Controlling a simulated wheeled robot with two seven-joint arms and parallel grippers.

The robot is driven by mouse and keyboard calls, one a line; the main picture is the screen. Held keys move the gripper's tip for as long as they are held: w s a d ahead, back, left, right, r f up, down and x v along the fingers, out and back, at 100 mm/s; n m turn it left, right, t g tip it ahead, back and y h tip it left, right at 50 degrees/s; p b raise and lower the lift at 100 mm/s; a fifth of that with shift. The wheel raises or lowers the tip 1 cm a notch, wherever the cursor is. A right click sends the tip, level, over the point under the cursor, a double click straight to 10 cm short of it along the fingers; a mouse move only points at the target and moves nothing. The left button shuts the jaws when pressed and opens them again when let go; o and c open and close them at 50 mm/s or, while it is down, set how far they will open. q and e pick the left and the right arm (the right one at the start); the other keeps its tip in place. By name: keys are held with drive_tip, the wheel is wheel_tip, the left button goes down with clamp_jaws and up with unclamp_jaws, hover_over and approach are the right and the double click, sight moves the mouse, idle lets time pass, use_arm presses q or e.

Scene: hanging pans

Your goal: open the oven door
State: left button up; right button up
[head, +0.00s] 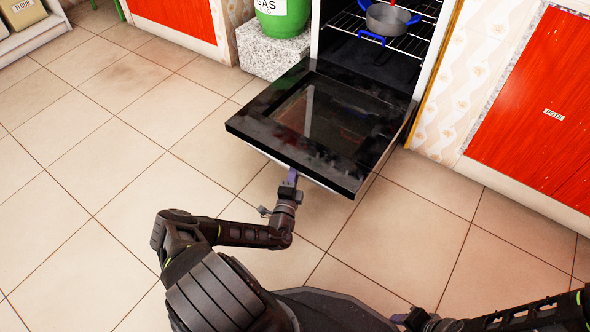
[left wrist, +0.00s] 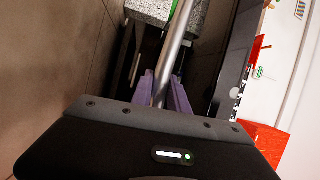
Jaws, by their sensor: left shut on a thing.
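The oven door (head: 322,118), black with a glass pane, is swung down and lies nearly flat in front of the oven (head: 368,62). My left gripper (head: 292,176) is at the door's front edge. In the left wrist view my left gripper (left wrist: 165,92) has its purple fingers on either side of a silver bar handle (left wrist: 175,50) and is shut on it. The handle is mostly hidden under the door in the head view. My right gripper (head: 401,319) shows only partly at the bottom, away from the door; its opening cannot be made out.
A grey pot (head: 388,19) with blue handles sits on the oven rack (head: 410,42). A green gas bottle (head: 282,15) stands on a speckled stone block (head: 270,52) left of the oven. A red cupboard door (head: 545,110) is at the right. The tiled floor (head: 90,140) at left is clear.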

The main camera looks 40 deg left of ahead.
use_arm(q)
clamp_jaws()
idle(0.8)
